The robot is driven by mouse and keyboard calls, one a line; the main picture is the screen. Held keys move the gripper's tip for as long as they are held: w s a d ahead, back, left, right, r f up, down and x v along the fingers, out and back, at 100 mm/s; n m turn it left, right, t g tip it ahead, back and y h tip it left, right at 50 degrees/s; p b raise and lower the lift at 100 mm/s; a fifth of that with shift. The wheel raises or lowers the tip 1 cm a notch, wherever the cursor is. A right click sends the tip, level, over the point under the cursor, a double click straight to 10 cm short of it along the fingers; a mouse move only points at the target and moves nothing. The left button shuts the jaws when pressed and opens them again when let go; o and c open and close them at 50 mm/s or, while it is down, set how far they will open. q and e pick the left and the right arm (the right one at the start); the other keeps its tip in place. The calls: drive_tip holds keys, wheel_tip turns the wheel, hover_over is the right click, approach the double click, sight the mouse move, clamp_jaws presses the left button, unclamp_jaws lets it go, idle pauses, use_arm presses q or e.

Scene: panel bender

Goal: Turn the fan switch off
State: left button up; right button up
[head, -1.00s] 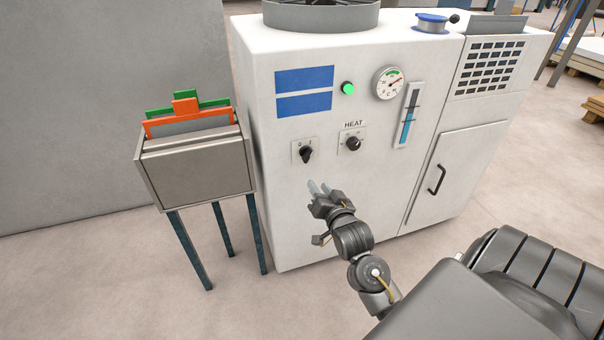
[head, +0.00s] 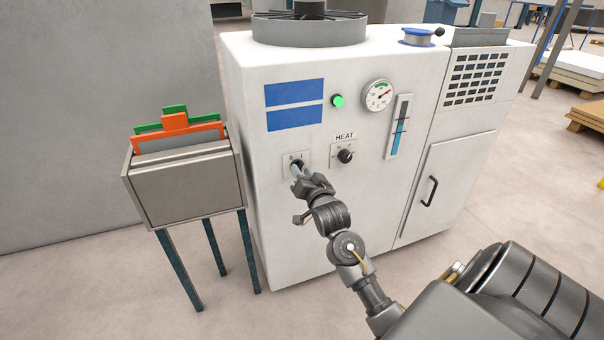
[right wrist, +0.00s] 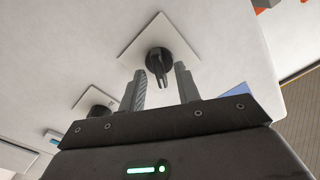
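The fan switch (head: 296,161) is a dark rotary knob on a small light plate marked with O and I, on the white machine's front, left of the HEAT knob. In the right wrist view the switch (right wrist: 159,62) shows clearly, its pointer ridge aimed toward the gripper's body. My right gripper (head: 299,170) is at the switch and partly covers it in the head view. In the right wrist view its fingers (right wrist: 160,74) are open, one on each side of the knob. I cannot tell whether they touch it. My left gripper is not in view.
The HEAT knob (head: 345,156) sits close to the right of the switch. A lit green lamp (head: 338,101) and a dial gauge (head: 378,95) are above. A grey bin on legs (head: 188,187) stands left of the machine. The round fan housing (head: 310,30) is on top.

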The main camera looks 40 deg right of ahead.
drive_tip(key=shift+w+d, duration=0.15)
drive_tip(key=shift+w, duration=0.25)
drive_tip(key=shift+c, duration=0.3)
clamp_jaws()
